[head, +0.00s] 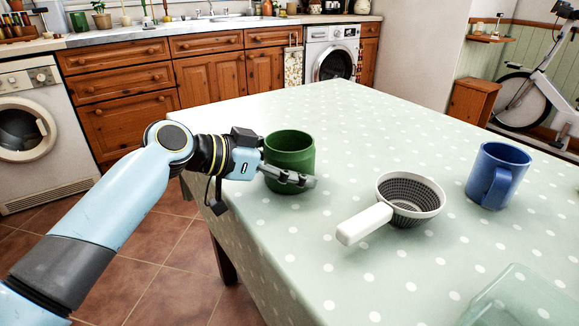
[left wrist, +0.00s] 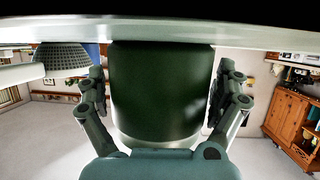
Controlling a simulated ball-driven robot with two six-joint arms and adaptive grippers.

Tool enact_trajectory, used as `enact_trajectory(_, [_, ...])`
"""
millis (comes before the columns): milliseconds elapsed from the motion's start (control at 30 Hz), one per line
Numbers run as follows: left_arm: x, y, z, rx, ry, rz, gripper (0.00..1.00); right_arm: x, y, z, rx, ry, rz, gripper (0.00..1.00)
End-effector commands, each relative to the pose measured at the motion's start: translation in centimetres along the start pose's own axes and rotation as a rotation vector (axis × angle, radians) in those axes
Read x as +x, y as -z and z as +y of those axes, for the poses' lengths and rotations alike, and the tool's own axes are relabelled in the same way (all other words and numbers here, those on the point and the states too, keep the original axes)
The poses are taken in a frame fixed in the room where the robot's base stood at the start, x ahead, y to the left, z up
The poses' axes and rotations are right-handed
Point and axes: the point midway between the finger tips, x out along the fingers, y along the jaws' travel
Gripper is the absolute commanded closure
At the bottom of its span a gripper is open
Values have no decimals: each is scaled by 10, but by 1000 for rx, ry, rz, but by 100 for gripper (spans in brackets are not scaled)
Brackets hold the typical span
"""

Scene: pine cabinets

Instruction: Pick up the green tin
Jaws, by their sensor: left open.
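The green tin (head: 291,148) stands upright on the polka-dot table near its left edge in the head view. My left gripper (head: 290,178) is at the tin, low on its near side. In the left wrist view, which is upside down, the tin (left wrist: 160,90) fills the middle, between the two open fingers of my left gripper (left wrist: 160,105). A finger is on each side of it, with a narrow gap visible on the left. Whether the other finger touches is hard to tell. My right gripper is in neither view.
A white-handled strainer (head: 366,222) lies on the table (head: 330,110) right of the tin. A blue mug (head: 492,180) stands farther right. A clear greenish container (head: 520,300) is at the front right. The table behind the tin is clear.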

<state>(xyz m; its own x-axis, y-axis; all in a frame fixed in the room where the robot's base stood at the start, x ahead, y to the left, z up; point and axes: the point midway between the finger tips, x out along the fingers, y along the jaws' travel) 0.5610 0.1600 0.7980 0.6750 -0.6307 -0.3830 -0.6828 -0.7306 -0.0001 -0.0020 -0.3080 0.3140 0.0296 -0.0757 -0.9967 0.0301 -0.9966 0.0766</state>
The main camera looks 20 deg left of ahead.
Motion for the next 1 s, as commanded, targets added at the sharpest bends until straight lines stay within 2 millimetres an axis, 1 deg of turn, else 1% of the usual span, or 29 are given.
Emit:
enact_trajectory(133, [0, 0, 0, 0, 0, 0, 1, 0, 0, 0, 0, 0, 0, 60])
enact_trajectory(667, [-1, 0, 0, -1, 0, 0, 71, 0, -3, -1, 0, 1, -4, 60])
enact_trajectory(1000, [-1, 2, 0, 1, 1, 2, 71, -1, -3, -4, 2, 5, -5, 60])
